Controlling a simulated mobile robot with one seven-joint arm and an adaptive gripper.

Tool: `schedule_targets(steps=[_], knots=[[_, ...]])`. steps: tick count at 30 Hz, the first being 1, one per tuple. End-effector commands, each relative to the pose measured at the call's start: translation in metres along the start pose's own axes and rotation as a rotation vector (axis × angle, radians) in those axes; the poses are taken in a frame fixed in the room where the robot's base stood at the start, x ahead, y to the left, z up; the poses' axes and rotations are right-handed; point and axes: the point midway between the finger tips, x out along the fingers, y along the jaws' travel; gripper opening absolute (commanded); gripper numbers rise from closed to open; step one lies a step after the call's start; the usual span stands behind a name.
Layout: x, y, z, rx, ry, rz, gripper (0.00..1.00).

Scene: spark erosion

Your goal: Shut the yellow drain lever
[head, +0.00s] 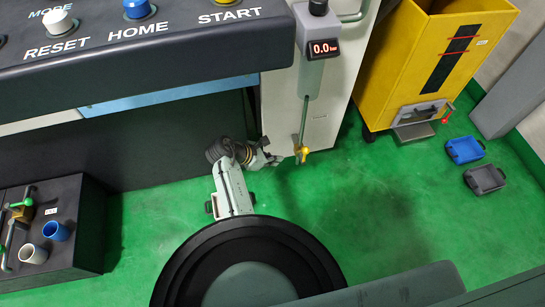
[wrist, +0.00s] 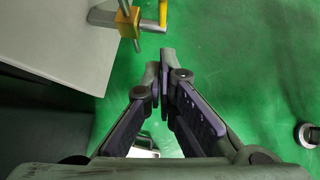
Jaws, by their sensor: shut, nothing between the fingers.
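The yellow drain lever (wrist: 163,13) shows at the top of the wrist view, beside a brass-coloured valve body (wrist: 127,17) on a metal pipe. In the head view the yellow lever (head: 304,150) is small, at the lower end of a thin pipe on the pale cabinet. My gripper (wrist: 161,62) is shut and empty, with its fingertips a little short of the lever and apart from it in the wrist view. In the head view my gripper (head: 277,159) is just left of the valve. The lever's exact angle is too small to tell.
The pale cabinet (head: 325,112) with a 0.0 bar display (head: 323,49) stands beside the valve. A yellow bin (head: 400,60) is at the right, with blue (head: 465,149) and dark (head: 485,179) trays on the floor. A dark box (head: 85,230) with cups stands left. Green floor around the valve is clear.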

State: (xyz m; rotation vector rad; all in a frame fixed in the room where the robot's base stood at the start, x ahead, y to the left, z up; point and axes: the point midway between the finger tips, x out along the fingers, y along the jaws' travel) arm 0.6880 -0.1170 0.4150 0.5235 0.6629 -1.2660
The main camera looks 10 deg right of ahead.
Motion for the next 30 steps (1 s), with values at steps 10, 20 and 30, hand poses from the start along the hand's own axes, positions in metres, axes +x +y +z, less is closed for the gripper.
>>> schedule_targets(steps=[10,20,30], knots=[[0.066,-0.001,0.012,0.005,0.000,-0.003,0.00],[0.084,0.000,0.029,0.002,0.000,0.000,0.00],[0.084,0.000,0.029,0.002,0.001,0.001,0.00]])
